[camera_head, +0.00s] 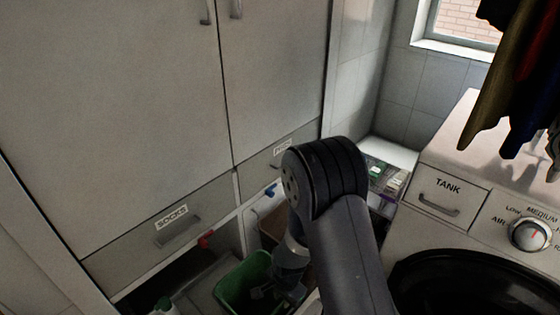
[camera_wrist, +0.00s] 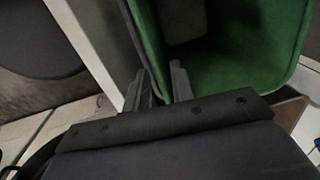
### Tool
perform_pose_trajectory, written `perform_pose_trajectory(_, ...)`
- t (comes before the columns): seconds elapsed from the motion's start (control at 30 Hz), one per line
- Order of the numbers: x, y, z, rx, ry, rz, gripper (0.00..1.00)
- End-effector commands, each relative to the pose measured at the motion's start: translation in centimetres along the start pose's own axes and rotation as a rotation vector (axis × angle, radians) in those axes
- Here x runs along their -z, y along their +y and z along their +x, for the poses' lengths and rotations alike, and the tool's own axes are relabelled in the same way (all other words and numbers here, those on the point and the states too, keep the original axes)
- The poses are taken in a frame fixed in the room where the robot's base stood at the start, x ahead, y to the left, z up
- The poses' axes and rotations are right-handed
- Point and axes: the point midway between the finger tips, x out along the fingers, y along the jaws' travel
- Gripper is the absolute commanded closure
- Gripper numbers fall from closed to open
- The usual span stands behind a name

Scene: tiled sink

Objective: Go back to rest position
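My gripper (camera_head: 272,292) is low in the head view, at the green bin (camera_head: 232,284) beside the washing machine. The green bin (camera_wrist: 235,65) fills the upper right of that view.
A white machine with a drawer marked TANK (camera_head: 447,196) and a knob (camera_head: 530,234) stands at right. Clothes (camera_head: 510,80) hang above it. Tall cabinets (camera_head: 110,100) with a lower SOCKS drawer (camera_head: 170,222) stand at left. A small box (camera_head: 382,180) sits behind my arm.

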Motion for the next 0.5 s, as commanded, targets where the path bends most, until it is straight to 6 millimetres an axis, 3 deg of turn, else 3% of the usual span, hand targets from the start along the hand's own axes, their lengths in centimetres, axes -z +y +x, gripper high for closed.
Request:
perform_pose_trajectory(0.17, 0.0, 0.1, 3.1, -0.001, -0.001, 0.000, 0.76)
perform_pose_trajectory(0.23, 0.0, -0.1, 1.7, 0.001, 0.000, 0.000, 0.76)
perform_pose_trajectory(0.5, 0.0, -0.2, 0.5, 0.001, 0.000, 0.000, 0.76)
